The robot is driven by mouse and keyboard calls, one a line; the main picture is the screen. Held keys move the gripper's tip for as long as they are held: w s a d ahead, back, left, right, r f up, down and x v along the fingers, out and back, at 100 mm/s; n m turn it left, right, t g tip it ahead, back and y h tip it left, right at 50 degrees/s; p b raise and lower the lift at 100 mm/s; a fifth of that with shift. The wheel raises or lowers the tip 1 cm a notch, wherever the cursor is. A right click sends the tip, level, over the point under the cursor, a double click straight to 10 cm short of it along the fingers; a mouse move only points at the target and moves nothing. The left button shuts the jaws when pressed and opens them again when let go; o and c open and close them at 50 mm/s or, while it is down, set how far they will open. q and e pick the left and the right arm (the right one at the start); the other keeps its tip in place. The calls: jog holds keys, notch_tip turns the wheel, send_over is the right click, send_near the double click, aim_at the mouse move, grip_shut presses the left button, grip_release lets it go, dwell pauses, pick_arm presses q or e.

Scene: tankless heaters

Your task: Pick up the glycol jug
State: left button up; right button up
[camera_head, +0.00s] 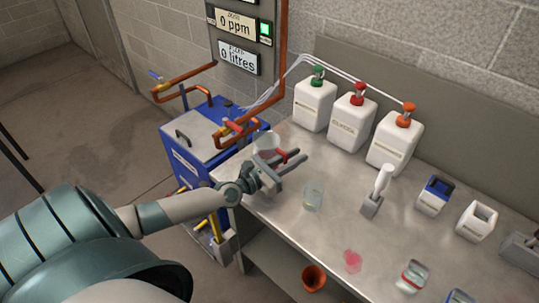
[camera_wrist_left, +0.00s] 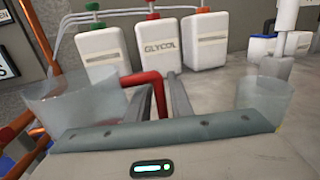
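The glycol jug (camera_head: 350,122) is a white jug with a red cap, standing upright at the back of the bench between two similar jugs. In the left wrist view the jug (camera_wrist_left: 160,47) shows its GLYCOL label, straight ahead and beyond the fingers. My left gripper (camera_head: 292,168) is over the bench's left part, in front of the jugs and well apart from them. Its fingers (camera_wrist_left: 160,100) look parted. A red handle (camera_wrist_left: 150,80) beside a clear vessel (camera_wrist_left: 75,105) shows between them; I cannot tell whether they touch it. My right gripper is not in view.
A green-capped jug (camera_head: 314,104) and an orange-capped jug (camera_head: 394,143) flank the glycol jug. A clear beaker (camera_head: 314,195) stands right of my gripper. A white handheld device (camera_head: 376,190) stands farther right. Copper pipes (camera_head: 281,60) rise at the bench's left.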

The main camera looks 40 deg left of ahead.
pick_arm(q)
jog(key=shift+w, duration=0.15)
dwell(0.3)
grip_shut()
jog(key=shift+r, duration=0.3)
jog(key=s+d+r+p, duration=0.2)
jog(key=d+r+p, duration=0.8)
jog(key=p, duration=0.3)
jog(key=shift+d+r, duration=0.2)
jog(key=shift+d, duration=0.5)
dwell(0.4)
dwell(0.8)
